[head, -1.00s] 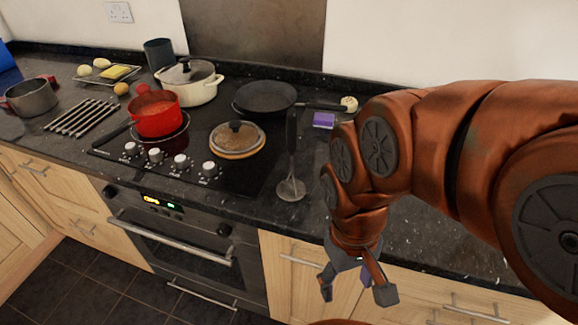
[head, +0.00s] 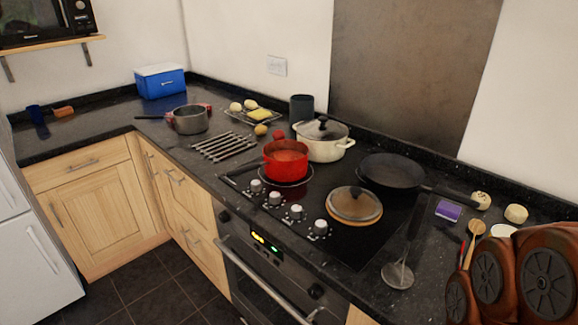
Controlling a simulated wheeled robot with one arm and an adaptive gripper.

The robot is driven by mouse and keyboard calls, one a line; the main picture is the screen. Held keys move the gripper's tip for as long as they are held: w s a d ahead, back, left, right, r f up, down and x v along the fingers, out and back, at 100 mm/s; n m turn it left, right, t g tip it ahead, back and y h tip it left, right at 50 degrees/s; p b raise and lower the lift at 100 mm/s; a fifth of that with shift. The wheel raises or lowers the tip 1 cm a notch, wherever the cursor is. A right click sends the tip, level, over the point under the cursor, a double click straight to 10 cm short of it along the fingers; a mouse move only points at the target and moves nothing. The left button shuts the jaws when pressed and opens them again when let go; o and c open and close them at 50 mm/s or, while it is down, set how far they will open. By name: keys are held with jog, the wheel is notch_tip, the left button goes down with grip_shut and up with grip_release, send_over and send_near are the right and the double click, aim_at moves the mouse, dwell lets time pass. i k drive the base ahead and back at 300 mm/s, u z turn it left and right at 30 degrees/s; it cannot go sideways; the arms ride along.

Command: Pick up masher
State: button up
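A utensil with a round metal head (head: 398,275) and a long dark handle lies on the dark worktop just right of the hob. It may be the masher, but I cannot tell for certain from its shape. My gripper is out of the frame. Only copper-coloured links of my arm show at the lower right, to the right of the utensil.
The hob carries a red pot (head: 286,160), a cream lidded pot (head: 322,148), a black frying pan (head: 392,172) and a round lid (head: 354,205). A wooden spoon (head: 473,232) and purple block (head: 448,211) lie right. A blue cooler (head: 160,82) stands far left.

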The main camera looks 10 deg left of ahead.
aim_at(397, 276)
jog(key=z, duration=2)
jog(key=k, duration=1.65)
jog(key=u, duration=2.05)
jog(key=i, duration=0.5)
jog(key=z, duration=0.05)
